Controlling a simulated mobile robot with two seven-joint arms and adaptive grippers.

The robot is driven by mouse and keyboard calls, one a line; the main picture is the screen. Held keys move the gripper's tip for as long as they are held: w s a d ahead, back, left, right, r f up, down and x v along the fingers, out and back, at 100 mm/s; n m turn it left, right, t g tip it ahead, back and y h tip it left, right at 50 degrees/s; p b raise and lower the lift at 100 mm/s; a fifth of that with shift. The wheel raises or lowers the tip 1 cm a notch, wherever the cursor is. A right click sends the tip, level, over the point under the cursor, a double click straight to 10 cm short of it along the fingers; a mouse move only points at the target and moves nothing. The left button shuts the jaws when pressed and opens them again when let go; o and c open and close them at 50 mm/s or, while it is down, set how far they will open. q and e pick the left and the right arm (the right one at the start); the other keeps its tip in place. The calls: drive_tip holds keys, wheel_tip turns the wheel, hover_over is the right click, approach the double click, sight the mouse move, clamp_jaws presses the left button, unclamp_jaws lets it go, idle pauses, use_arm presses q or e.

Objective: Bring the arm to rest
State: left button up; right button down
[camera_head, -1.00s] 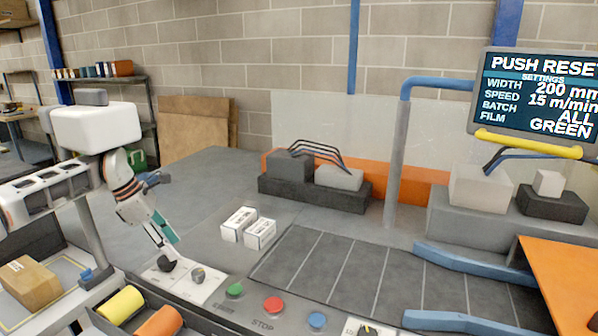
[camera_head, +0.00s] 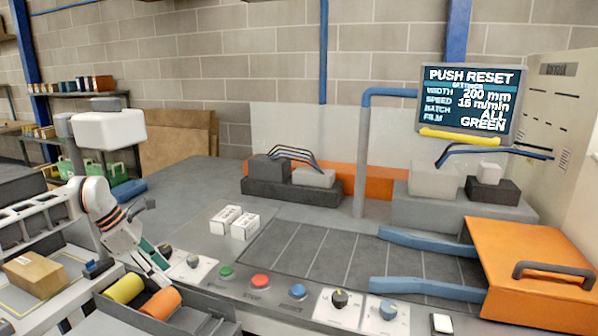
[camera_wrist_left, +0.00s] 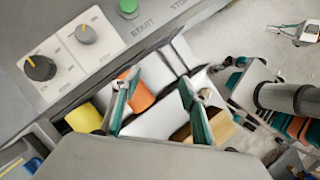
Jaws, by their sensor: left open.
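My left arm comes in from the left in the head view, white with orange bands. Its gripper (camera_head: 158,266) points down at the left end of the console, beside the panel with two knobs and above the tray's edge. In the left wrist view the gripper (camera_wrist_left: 158,82) shows two teal fingers spread apart with nothing between them. Beneath lie an orange roll (camera_wrist_left: 143,98) and a yellow roll (camera_wrist_left: 83,118). A gripper-like part (camera_wrist_left: 295,33) at the upper right of that view may be my right gripper; its state is unclear. The head view shows no right gripper.
The console holds a green button (camera_head: 226,272), a red button (camera_head: 260,281), a blue button (camera_head: 298,291) and knobs. Two white boxes (camera_head: 244,226) stand behind it. A cardboard box (camera_head: 35,273) is at left. An orange cover (camera_head: 535,262) is at right. The screen (camera_head: 468,98) reads PUSH RESET.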

use_arm(q)
drive_tip(key=s+d+f+n+g+h, duration=0.15)
drive_tip(key=d+f, duration=0.25)
drive_tip(key=d, duration=0.5)
drive_tip(key=s+d+f+m+t+h, duration=0.1)
drive_tip(key=s+d+f+h, duration=0.2)
drive_tip(key=d, duration=0.5)
drive_tip(key=s+d+f+n+t+h, duration=0.1)
drive_tip(key=s+d+n+t+h, duration=0.25)
drive_tip(key=d+n, duration=0.45)
drive_tip(key=s+d+f+n+t+h, duration=0.1)
drive_tip(key=s+d+n+t+h, duration=0.3)
drive_tip(key=d+n, duration=0.5)
drive_tip(key=s+a+f+n+t+y, duration=0.2)
drive_tip(key=s+a+f+n+y, duration=1.2)
drive_tip(key=n, duration=1.3)
drive_tip(key=s+a+f, duration=0.5)
drive_tip(key=s+f, duration=0.1)
drive_tip(key=f, duration=0.1)
drive_tip(key=shift+f, duration=0.2)
